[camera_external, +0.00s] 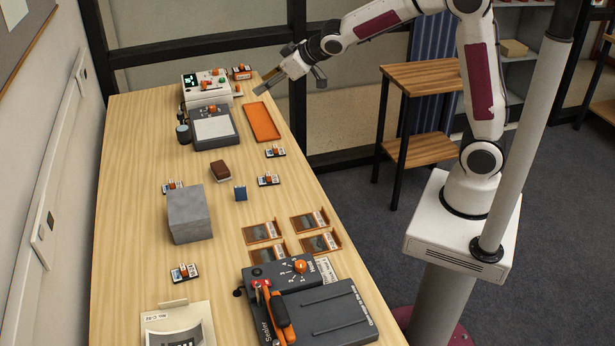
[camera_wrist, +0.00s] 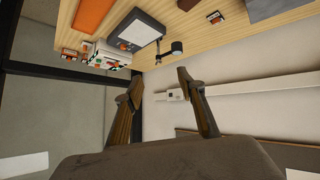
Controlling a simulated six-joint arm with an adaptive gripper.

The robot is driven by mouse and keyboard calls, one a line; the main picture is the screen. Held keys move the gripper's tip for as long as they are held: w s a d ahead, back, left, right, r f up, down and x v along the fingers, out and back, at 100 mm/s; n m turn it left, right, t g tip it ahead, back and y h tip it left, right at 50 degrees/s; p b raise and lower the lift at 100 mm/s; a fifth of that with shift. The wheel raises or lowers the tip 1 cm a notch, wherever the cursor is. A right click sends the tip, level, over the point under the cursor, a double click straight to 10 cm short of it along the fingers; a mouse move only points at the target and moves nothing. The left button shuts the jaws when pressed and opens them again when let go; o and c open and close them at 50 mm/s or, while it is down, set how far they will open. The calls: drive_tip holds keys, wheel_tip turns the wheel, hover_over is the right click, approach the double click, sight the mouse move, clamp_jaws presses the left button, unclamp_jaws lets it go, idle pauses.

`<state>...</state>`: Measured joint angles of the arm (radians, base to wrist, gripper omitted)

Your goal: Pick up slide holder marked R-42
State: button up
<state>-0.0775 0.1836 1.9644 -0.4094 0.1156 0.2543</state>
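Several small holders with white and dark markings and orange tops stand about the table: one by the white device (camera_external: 241,72), others right of centre (camera_external: 275,152) (camera_external: 268,180), by the grey block (camera_external: 172,187), and nearer the front (camera_external: 184,273). Several brown-framed flat pieces with dark pictures (camera_external: 263,233) lie nearby. I cannot read R-42 on any of them, nor tell which piece bears it. My gripper (camera_external: 268,82) is above the table's far right end, near the orange tray (camera_external: 262,122). In the wrist view my gripper (camera_wrist: 158,85) is open and empty, its fingers apart.
The grey block (camera_external: 189,215), brown box (camera_external: 221,170) and blue piece (camera_external: 240,193) stand mid-table. A grey scale-like device (camera_external: 213,130) stands behind; a dark control unit (camera_external: 315,310) is at the front. Bare wood (camera_external: 130,240) lies along the left.

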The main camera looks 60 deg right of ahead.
drive_tip(key=w+a+f+n+y, duration=0.1)
drive_tip(key=w+a+f, duration=0.25)
drive_tip(key=w, duration=0.35)
drive_tip(key=n+y, duration=0.3)
drive_tip(key=y, duration=0.3)
approach(172, 185)
drive_tip(key=shift+w+d+r+t, duration=0.3)
drive_tip(key=shift+w+d+r, duration=0.05)
drive_tip(key=shift+w, duration=0.2)
drive_tip(key=shift+a+f, duration=0.35)
drive_tip(key=shift+f, duration=0.15)
drive_tip(key=shift+w, duration=0.1)
drive_tip(key=shift+x, duration=1.2)
drive_tip(key=shift+f, duration=0.15)
